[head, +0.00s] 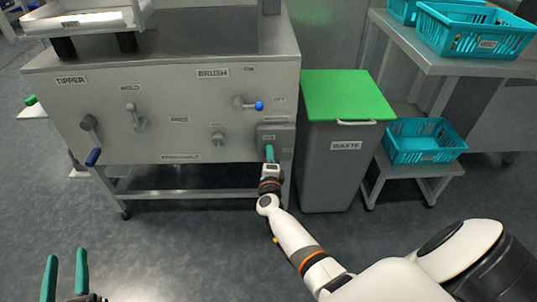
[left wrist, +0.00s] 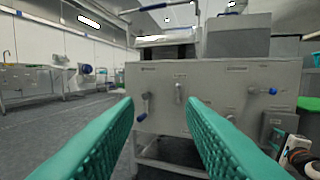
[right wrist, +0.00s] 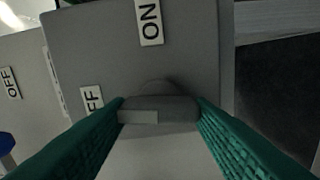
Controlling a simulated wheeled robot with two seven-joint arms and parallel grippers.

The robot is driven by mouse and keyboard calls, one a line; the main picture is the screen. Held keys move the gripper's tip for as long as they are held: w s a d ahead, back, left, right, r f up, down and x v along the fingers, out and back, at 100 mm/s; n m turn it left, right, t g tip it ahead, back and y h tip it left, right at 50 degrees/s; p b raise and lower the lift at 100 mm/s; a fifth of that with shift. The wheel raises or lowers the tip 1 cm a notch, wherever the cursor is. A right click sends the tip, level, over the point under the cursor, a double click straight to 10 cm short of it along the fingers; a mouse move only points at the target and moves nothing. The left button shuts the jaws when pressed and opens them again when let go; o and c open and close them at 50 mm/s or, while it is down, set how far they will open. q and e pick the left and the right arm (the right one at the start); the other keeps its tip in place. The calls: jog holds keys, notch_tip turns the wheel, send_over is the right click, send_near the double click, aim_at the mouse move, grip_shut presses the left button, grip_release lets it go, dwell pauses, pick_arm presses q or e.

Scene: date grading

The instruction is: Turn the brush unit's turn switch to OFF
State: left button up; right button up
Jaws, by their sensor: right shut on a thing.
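The turn switch (right wrist: 178,112) is a grey knob with a lighter bar on its left half, on a grey box (right wrist: 85,50) of the machine's front panel. In the right wrist view an ON label (right wrist: 150,22) is above the knob and a partly hidden OFF label (right wrist: 92,98) is at its upper left. My right gripper (right wrist: 158,112) is shut on the knob, one finger on each side. In the head view the right gripper (head: 270,154) covers the knob at the box (head: 283,133). My left gripper (head: 65,278) is open and empty, low at left.
The panel carries a BRUSH label (head: 212,73), a blue-tipped lever (head: 258,106) above the box and a blue-handled crank (head: 92,157) at left. A grey waste bin (head: 325,175) with a green lid stands close right. Teal crates (head: 425,155) are farther right.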

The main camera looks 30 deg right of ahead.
pick_arm(q)
jog(key=shift+s+a+f+g+y+p, duration=0.15)
jog(key=shift+f+g, duration=0.3)
jog(key=shift+f, duration=0.25)
jog(key=shift+a+f+g+y+p, duration=0.1)
jog(key=shift+f+g+y, duration=0.1)
jog(key=shift+f+g, duration=0.4)
jog(key=shift+s+a+f+g+y+p, duration=0.15)
jog(key=shift+f+g, duration=0.2)
jog(key=shift+f, duration=0.4)
pick_arm(e)
jog(key=shift+a+n, duration=0.1)
jog(key=shift+n, duration=0.8)
jog(key=o, duration=1)
pick_arm(q)
jog(key=s+a+f+g+y+p, duration=0.2)
jog(key=s+a+f+g+p, duration=0.1)
jog(key=s+f+g, duration=0.5)
jog(key=shift+a+f+n, duration=0.3)
jog(key=shift+a+f, duration=0.05)
jog(key=shift+f, duration=0.2)
pick_arm(e)
jog(key=v, duration=1.2)
